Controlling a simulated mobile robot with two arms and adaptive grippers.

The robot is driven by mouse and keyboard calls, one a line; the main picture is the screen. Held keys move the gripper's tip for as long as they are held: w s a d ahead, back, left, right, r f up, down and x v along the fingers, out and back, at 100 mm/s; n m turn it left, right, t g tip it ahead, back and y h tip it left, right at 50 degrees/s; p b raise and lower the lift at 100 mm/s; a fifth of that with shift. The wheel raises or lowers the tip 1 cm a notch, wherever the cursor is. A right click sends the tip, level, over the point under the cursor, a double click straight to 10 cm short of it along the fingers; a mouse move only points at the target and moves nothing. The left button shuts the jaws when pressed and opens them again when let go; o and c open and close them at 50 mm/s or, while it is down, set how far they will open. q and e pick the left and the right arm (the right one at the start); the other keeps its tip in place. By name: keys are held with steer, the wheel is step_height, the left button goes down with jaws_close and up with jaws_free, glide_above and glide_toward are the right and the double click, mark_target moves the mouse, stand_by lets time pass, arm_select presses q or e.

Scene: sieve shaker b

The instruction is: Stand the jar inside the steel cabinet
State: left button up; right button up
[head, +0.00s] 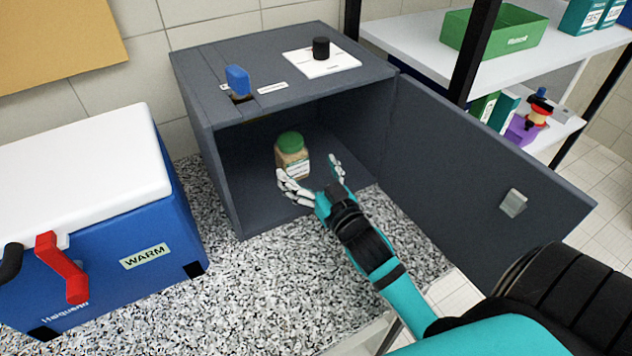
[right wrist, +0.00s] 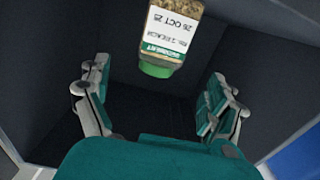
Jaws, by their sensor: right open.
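The jar (head: 293,160) has a green lid and a pale label. It stands upright on the floor inside the dark grey steel cabinet (head: 225,178), whose door hangs open to the right. The jar also shows in the right wrist view (right wrist: 170,35), upside down in that picture, beyond the fingers. My right gripper (head: 312,172) is open and empty at the cabinet's mouth, its fingers spread just in front of the jar. In the right wrist view a gap shows between the fingers and the jar. My left gripper is not in view.
The open cabinet door (head: 480,165) stands right of my right arm. A blue cooler (head: 130,235) with a white lid is at the left on the speckled counter (head: 270,290). A white card with a black knob (head: 321,48) lies on the cabinet's top. Shelves stand at the right.

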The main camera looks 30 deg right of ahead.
steer(key=s, duration=0.3)
steer(key=shift+s+a, duration=0.1)
steer(key=shift+s, duration=0.1)
steer(key=shift+r, duration=0.1)
